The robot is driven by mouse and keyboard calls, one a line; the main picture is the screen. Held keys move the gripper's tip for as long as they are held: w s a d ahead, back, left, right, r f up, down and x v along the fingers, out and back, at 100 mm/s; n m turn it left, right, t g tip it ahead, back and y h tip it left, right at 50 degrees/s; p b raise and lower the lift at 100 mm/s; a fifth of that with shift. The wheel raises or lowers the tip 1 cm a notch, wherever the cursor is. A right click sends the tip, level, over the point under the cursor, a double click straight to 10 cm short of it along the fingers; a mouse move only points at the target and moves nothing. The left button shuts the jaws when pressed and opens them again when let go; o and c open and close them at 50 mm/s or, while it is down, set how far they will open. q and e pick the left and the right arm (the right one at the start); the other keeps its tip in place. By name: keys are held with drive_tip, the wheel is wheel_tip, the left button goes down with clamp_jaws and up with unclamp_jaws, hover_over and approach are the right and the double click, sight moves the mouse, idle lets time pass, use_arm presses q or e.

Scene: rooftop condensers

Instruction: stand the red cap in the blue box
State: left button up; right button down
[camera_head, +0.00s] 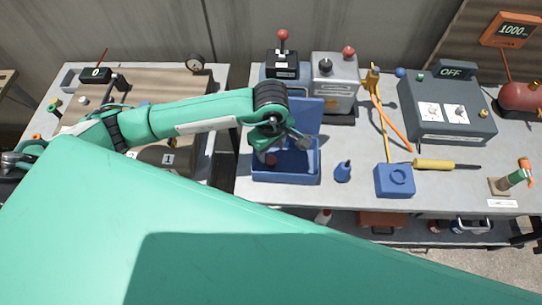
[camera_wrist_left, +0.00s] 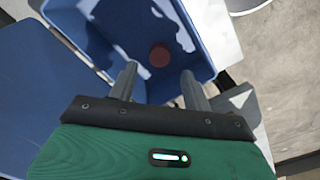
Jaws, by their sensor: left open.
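The blue box (camera_head: 286,176) stands on the workbench with its lid raised at the back. It also shows in the left wrist view (camera_wrist_left: 200,25), seen from above. The red cap (camera_wrist_left: 160,55) is inside the box on its floor. A bit of the cap also shows in the head view (camera_head: 271,160), partly in the shade of my arm. My left gripper (camera_wrist_left: 158,80) is open over the box, with the cap between and beyond its fingertips, apart from them. In the head view the left gripper (camera_head: 290,145) hangs over the box. My right gripper is not in view.
A small blue bottle (camera_head: 343,171) and a blue block with a ring (camera_head: 395,180) stand right of the box. A yellow-handled screwdriver (camera_head: 435,164) lies further right. Grey lever boxes (camera_head: 335,82) stand behind. A grey OFF panel (camera_head: 447,110) is at back right.

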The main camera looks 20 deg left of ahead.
sight(271, 160)
use_arm(q)
wheel_tip(271, 160, up, 7)
drive_tip(key=b, duration=0.1)
drive_tip(key=shift+f, duration=0.15)
idle(0.5)
